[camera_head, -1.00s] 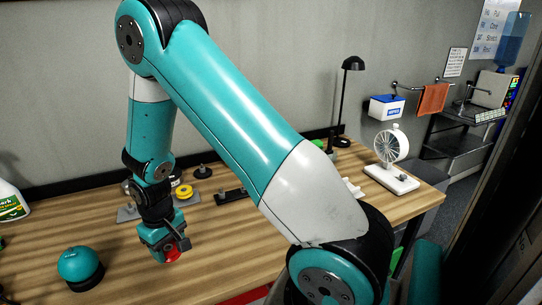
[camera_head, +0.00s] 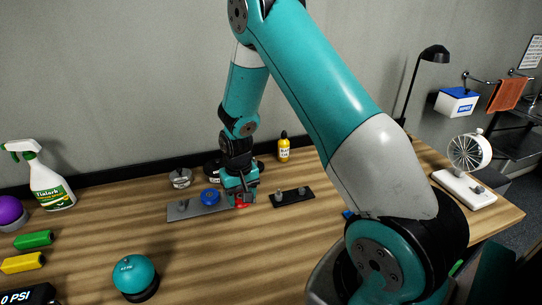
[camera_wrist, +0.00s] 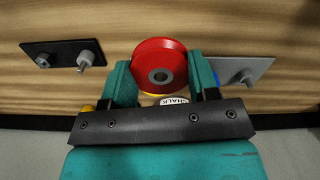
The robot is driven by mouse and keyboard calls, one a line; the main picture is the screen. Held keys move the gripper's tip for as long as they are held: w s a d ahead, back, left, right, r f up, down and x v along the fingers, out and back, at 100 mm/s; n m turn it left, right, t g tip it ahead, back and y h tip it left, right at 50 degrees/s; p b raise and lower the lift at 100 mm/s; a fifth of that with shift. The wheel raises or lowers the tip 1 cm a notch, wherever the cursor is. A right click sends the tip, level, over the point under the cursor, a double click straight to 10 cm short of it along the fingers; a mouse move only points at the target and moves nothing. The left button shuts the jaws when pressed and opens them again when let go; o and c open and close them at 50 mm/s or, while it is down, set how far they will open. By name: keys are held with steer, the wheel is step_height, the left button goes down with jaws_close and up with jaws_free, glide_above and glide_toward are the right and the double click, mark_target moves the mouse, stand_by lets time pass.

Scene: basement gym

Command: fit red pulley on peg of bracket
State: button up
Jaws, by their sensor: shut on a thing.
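My gripper (camera_head: 241,196) is shut on the red pulley (camera_wrist: 160,65), a disc with a grey hub, which faces the wrist camera between the two teal fingers. In the head view only a little of the red pulley (camera_head: 242,205) shows under the jaws. A grey plate (camera_head: 183,211) lies just left of the gripper, with a blue pulley (camera_head: 210,197) at its right part. A black plate (camera_head: 291,198) with two grey pegs lies to the right; both pegs show in the wrist view (camera_wrist: 65,53). I cannot tell which plate is the bracket. The red pulley appears off both plates.
A yellow bottle (camera_head: 284,148) and a grey round item (camera_head: 180,178) stand behind. A teal ball-like item (camera_head: 134,276), a spray bottle (camera_head: 48,180) and green and yellow blocks (camera_head: 34,240) are left. A white fan (camera_head: 467,170) stands far right. The front middle table is clear.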

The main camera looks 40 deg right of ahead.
mark_target(279, 190)
steer(key=d+r+m+p, duration=0.1)
steer(key=d+m+p, duration=0.1)
steer(key=d, duration=0.2)
steer(key=d+m+p, duration=0.2)
steer(key=d+m, duration=0.1)
steer(key=d, duration=0.2)
steer(key=d+r+m+p, duration=0.1)
steer(key=d+m+p, duration=0.1)
steer(key=d, duration=0.3)
steer(key=shift+s+d+r+m, duration=0.25)
steer(key=shift+s+r+m, duration=0.05)
steer(key=shift+m, duration=0.2)
steer(key=shift+f, duration=0.1)
steer(key=shift+s, duration=0.1)
steer(key=shift+a+f+b, duration=0.1)
steer(key=shift+f+b, duration=2.1)
steer(key=shift+f, duration=0.7)
steer(key=shift+f+b, duration=0.1)
steer(key=shift+b, duration=0.3)
steer(key=shift+f, duration=0.35)
steer(key=shift+f+b, duration=1.05)
steer(key=shift+b, duration=0.05)
steer(key=o, duration=1)
